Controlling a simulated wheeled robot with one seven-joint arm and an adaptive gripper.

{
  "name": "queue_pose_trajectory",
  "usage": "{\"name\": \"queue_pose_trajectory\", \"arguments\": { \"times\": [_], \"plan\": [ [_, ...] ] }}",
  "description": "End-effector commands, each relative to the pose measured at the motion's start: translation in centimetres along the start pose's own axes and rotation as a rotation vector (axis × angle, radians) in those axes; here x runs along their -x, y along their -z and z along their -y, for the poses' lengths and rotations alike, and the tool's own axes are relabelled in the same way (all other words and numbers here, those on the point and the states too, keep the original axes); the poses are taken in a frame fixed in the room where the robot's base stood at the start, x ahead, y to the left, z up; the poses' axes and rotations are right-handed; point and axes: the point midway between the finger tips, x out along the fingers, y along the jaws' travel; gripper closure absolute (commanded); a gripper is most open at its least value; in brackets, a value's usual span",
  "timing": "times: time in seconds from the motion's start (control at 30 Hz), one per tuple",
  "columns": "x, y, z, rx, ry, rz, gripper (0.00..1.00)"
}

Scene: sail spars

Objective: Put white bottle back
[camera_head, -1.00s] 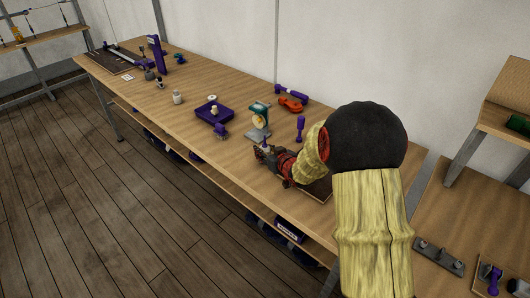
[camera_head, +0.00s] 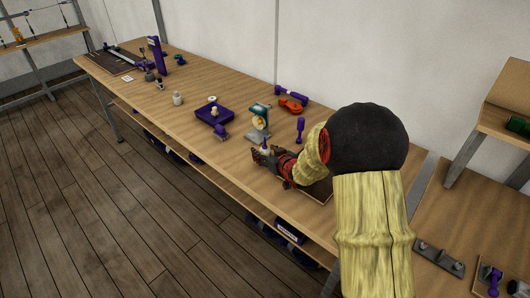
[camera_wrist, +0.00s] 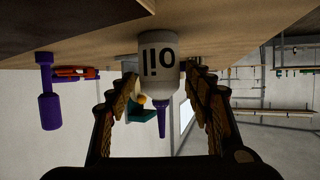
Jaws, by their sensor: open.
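The white bottle (camera_wrist: 158,62) has a dark "oil" label and a purple nozzle. In the wrist view, which is upside down, it stands upright on the wooden bench between the two fingers of my gripper (camera_wrist: 163,80). The fingers are open on either side of it, and I cannot tell whether either one touches it. In the head view my gripper (camera_head: 266,158) is low over the bench, and it mostly hides the bottle.
A green and silver device (camera_head: 260,121) stands just behind my gripper. A purple upright tool (camera_head: 300,130) and an orange-red tool (camera_head: 290,105) are farther back. A purple tray (camera_head: 214,114) and a small whitish container (camera_head: 177,98) are to the left, with bare wood between.

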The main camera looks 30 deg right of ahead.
Motion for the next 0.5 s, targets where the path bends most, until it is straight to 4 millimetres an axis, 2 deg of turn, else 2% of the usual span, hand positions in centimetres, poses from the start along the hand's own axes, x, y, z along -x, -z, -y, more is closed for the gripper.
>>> {"name": "queue_pose_trajectory", "arguments": {
  "times": [0.5],
  "plan": [
    [9.7,0.2,-0.1,-0.001,-0.002,-0.001,0.48]
  ]
}}
